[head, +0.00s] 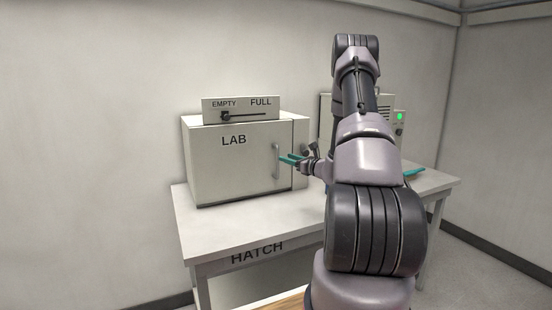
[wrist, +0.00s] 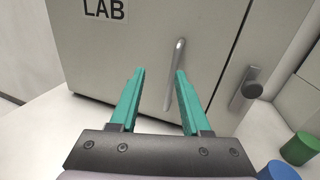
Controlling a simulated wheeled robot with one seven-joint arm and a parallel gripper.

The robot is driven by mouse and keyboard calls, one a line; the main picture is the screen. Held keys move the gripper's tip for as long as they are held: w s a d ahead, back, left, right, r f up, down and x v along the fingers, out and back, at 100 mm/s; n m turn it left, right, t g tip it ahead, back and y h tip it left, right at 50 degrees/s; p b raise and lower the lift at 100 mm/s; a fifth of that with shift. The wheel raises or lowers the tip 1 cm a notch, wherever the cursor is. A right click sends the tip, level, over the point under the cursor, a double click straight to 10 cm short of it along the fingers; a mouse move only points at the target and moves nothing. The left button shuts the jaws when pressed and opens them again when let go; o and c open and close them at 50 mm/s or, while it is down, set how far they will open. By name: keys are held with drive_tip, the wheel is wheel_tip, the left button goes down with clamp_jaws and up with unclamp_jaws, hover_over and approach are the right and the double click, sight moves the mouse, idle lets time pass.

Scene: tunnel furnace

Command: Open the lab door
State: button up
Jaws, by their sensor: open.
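The lab door (head: 235,165) is the pale front of a box marked LAB, and it looks shut. It fills the top of the wrist view (wrist: 140,45). Its upright metal bar handle (head: 276,160) is near the door's right side; the wrist view shows it whole (wrist: 174,72). My gripper (head: 290,159) is open, with teal fingers, at the handle's height in the head view. In the wrist view the fingertips (wrist: 160,72) stand apart, and the handle appears between them, nearer the right one. I cannot tell whether either finger touches it.
The box stands on a white table (head: 210,222) marked HATCH. A slider panel (head: 240,109) marked EMPTY and FULL sits on top. A dark latch knob (wrist: 246,90) is right of the door. A green cylinder (wrist: 299,149) and a blue one (wrist: 279,171) are at lower right.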

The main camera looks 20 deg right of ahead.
drive_tip(key=shift+m+h, duration=0.7)
drive_tip(key=shift+h, duration=0.1)
drive_tip(key=w, duration=0.3)
drive_tip(key=w+f, duration=0.1)
drive_tip(key=w, duration=0.3)
drive_tip(key=w+f, duration=0.1)
drive_tip(key=w, duration=0.2)
drive_tip(key=shift+w+a, duration=0.15)
drive_tip(key=shift+w, duration=0.1)
clamp_jaws()
idle(0.4)
